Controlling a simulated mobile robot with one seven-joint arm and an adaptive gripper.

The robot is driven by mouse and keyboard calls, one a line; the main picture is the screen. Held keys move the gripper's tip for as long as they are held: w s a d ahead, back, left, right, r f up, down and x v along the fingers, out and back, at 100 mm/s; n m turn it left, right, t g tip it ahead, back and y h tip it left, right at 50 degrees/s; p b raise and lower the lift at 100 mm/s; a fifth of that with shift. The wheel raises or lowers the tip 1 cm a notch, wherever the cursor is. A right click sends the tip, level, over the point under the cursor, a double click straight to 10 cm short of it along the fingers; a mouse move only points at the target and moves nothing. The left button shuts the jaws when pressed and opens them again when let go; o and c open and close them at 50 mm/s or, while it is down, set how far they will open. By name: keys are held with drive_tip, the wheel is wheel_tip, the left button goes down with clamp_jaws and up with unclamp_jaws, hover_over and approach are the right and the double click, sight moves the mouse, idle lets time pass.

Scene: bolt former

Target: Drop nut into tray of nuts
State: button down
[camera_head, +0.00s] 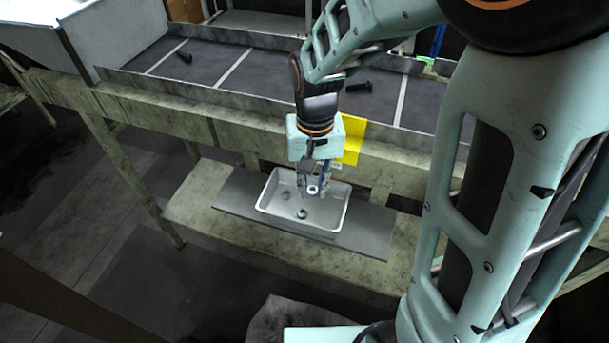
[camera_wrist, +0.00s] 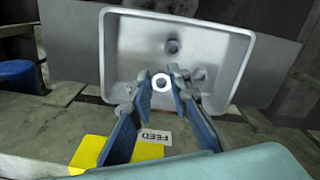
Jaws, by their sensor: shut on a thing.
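My gripper (camera_head: 312,188) is above the white tray (camera_head: 266,207) and points down into it. In the wrist view, the gripper (camera_wrist: 161,84) has its blue fingers shut on a bright, ring-shaped nut (camera_wrist: 161,76). The held nut also shows as a small pale piece in the head view (camera_head: 312,190). Another nut (camera_wrist: 172,46) lies on the floor of the tray, and it shows dark in the head view (camera_head: 302,213). A dim grey mark or piece near the tray's edge is too unclear to name.
The tray stands on a grey board (camera_head: 362,239) on a low shelf under the conveyor (camera_head: 215,62). Dark bolts (camera_head: 358,87) lie on the conveyor. A blue cylinder (camera_wrist: 18,75) is at the left of the wrist view.

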drive_tip(key=c, duration=1.7)
unclamp_jaws()
drive_tip(key=shift+c, duration=0.2)
wheel_tip(320, 180, up, 12)
